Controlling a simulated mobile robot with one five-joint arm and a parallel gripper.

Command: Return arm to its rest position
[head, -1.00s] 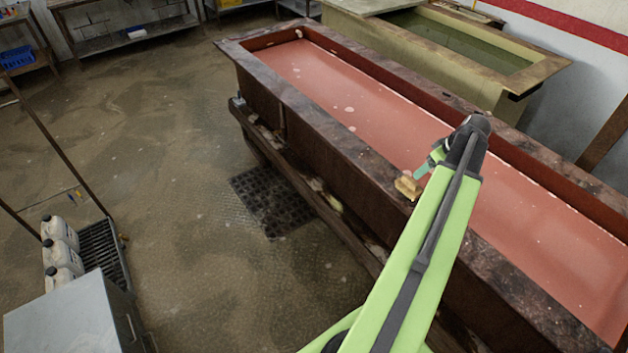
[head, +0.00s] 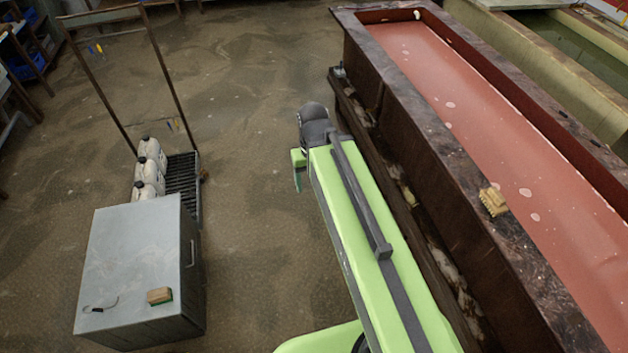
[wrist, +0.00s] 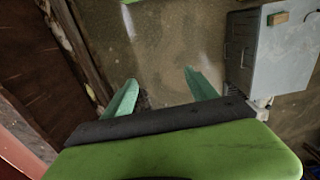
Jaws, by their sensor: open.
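My green arm reaches forward in the head view, with its dark wrist left of the long red-lined tank (head: 455,165). My gripper (head: 297,178) is over the open floor, and only part of it shows there. In the wrist view my gripper (wrist: 160,78) has its two teal fingers spread apart, with bare floor between them and nothing held. A tan block-like brush (head: 493,201) lies on the tank's near rim, well apart from my gripper.
A grey cabinet (head: 135,260) stands at the lower left with a small brush (head: 160,296) and a thin hooked tool (head: 102,306) on top. Behind it, white jugs (head: 150,170) stand on a cart (head: 184,185). The floor (head: 245,90) between cart and tank is clear.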

